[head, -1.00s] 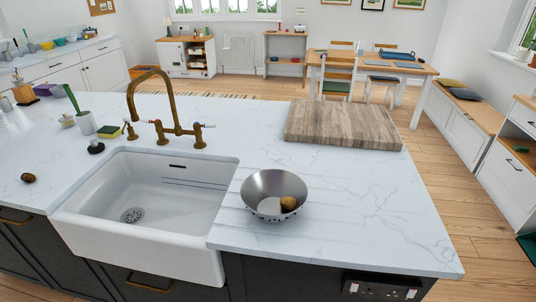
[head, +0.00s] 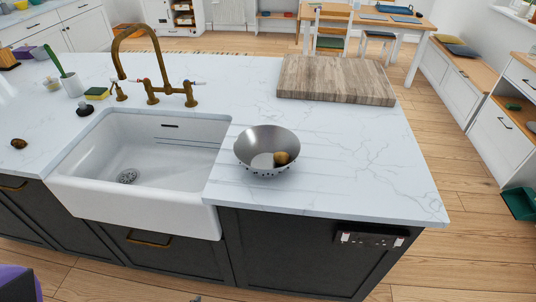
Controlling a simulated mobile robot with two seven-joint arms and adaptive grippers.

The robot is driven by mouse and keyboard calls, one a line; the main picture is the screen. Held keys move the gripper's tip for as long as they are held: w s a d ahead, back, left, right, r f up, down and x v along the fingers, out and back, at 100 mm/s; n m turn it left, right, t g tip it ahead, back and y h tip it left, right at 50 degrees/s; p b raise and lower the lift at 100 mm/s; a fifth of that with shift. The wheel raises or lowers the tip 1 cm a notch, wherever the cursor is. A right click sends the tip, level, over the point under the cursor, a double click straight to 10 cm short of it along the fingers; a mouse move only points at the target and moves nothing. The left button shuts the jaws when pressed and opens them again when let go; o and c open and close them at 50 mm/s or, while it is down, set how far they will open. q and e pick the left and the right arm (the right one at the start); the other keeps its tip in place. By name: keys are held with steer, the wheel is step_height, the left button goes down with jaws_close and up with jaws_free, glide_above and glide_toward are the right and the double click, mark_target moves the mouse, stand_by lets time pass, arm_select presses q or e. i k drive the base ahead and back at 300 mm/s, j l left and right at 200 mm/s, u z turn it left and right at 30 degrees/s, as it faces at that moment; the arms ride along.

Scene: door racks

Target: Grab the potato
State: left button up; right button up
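A metal colander (head: 267,150) stands on the white marble counter, right of the sink. A small brown rounded item, which looks like a potato (head: 281,158), lies inside it against the right wall. A pale round patch shows beside it in the bowl; I cannot tell what it is. Another small dark brown lump (head: 18,143) lies on the counter at the far left; I cannot tell whether it is a potato. Neither of my grippers can be made out in the head view.
A white sink (head: 150,170) with a brass tap (head: 150,75) is left of the colander. A thick wooden board (head: 335,80) lies behind it.

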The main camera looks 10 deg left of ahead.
mark_target(17, 143)
steer(key=u, duration=2.4)
steer(key=i+j+u, duration=0.15)
steer(key=i+u, duration=0.5)
steer(key=i, duration=0.15)
steer(key=i+j, duration=0.1)
steer(key=i, duration=3.15)
steer(key=i+z, duration=0.15)
steer(key=z, duration=0.35)
steer(key=i+z, duration=0.15)
steer(key=z, duration=0.3)
steer(key=i+z, duration=0.1)
steer(key=z, duration=0.4)
steer(key=j, duration=0.05)
